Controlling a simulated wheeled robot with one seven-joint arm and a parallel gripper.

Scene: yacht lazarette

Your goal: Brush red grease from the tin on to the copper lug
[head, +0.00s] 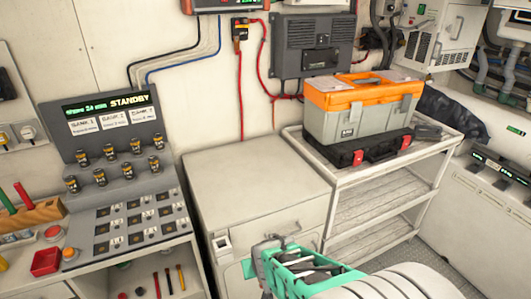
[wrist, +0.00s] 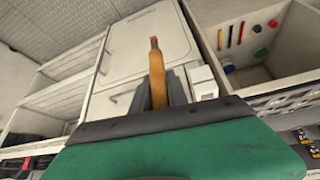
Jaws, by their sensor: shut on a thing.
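My gripper (head: 265,250) is green with grey fingers and shows low in the head view, in front of the white cabinet. In the wrist view its fingers (wrist: 157,88) are closed around a slim orange-yellow handle with a narrow reddish tip, which looks like the brush (wrist: 158,76). The brush points away from the wrist, over the cabinet. I cannot make out bristles or grease on it. I cannot pick out the grease tin or the copper lug in either view.
A white cabinet (head: 255,185) has a clear top. An orange and grey toolbox (head: 360,110) stands on a black case on the shelf cart (head: 385,180). At left are a STANDBY console (head: 115,115), a red tray (head: 46,262) and a wooden block (head: 30,216) with coloured handles.

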